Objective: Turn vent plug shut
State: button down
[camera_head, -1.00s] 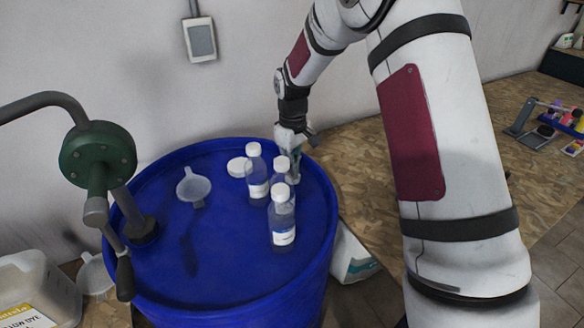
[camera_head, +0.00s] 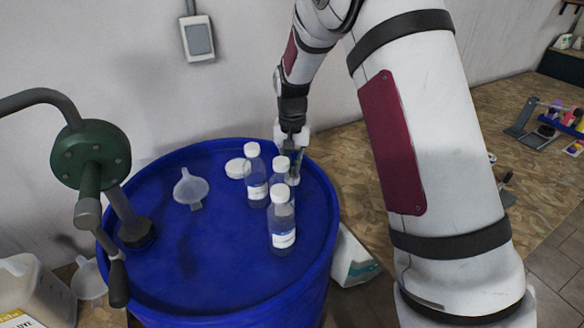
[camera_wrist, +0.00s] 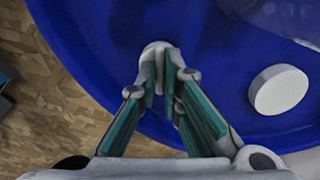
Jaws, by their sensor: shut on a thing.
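A blue drum (camera_head: 180,265) stands upright with several things on its lid. My gripper (camera_head: 294,172) points down at the back right of the lid, behind the clear bottles. Its fingertips (camera_wrist: 160,68) are shut on a small pale round plug, taken as the vent plug (camera_wrist: 156,46), near the drum's rim. The plug's top edge shows past the fingertips in the wrist view; the rest is hidden by the fingers. A bit of the plug (camera_head: 294,182) shows low beside the bottles in the head view. I cannot tell how far it is turned.
Clear bottles with white caps (camera_head: 282,222) stand close in front of my gripper. A white disc (camera_head: 236,168) and a pale funnel (camera_head: 190,187) lie on the lid. A green hand pump (camera_head: 92,158) rises at the left. The lid's front left is clear.

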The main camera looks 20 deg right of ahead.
aim_at(292, 172)
jog(key=m, duration=0.5)
jog(key=m+p, duration=0.1)
jog(key=m, duration=0.4)
jog(key=shift+m, duration=0.4)
dwell(0.4)
jog(key=c, duration=1.7)
grip_release()
jog(key=shift+r, duration=0.1)
jog(key=shift+r, duration=5.95)
